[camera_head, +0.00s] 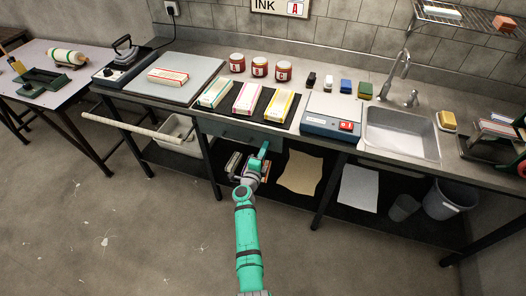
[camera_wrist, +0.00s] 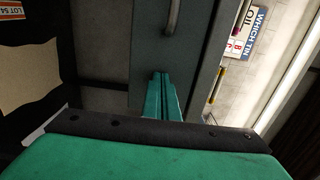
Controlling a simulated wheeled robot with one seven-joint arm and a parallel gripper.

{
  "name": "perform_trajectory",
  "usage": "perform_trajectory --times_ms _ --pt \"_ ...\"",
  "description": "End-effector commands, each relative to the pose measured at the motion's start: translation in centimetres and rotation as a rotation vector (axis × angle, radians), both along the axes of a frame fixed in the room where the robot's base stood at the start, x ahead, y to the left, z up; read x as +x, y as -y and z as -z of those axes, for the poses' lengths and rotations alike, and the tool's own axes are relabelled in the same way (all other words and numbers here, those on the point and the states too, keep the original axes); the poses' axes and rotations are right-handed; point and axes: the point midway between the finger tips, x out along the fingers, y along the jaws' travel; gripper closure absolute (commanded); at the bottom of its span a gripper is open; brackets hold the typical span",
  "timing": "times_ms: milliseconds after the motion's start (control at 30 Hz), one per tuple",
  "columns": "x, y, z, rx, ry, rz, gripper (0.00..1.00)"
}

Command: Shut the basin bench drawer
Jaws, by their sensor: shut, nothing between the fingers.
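The basin bench (camera_head: 345,148) runs along the wall, with a steel basin (camera_head: 400,135) set in its right part. Its drawer (camera_head: 232,132) has a grey-green front under the worktop, left of the basin. How far it stands out is hard to tell from above. My green gripper (camera_head: 265,147) is shut and empty at the right part of the drawer front. In the wrist view the closed fingers (camera_wrist: 162,96) point at the grey drawer front (camera_wrist: 148,45). A bar handle (camera_wrist: 172,16) is beyond the fingertips. Whether the tips touch the front is unclear.
Ink jars (camera_head: 260,67), coloured boxes on a dark mat (camera_head: 262,112) and a scale (camera_head: 333,122) stand on the worktop. A pale rail (camera_head: 130,127) juts out at the left. Papers (camera_head: 301,172) and bins (camera_head: 450,198) are on the lower shelf. The floor in front is open.

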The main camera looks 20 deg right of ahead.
Motion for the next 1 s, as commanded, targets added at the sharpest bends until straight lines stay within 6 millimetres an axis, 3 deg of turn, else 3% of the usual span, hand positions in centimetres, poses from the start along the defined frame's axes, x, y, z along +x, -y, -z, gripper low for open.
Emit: perform_trajectory --times_ms 33,167,633,1000 --pt "-0.3 1.3 -0.6 0.003 0.010 0.022 1.00" --pt "-0.9 0.6 -0.5 0.003 0.009 0.022 1.00" --pt "-7.2 -5.6 -0.1 -0.001 0.002 0.007 1.00" --pt "-10.3 -8.0 -0.2 -0.003 0.002 0.009 1.00"
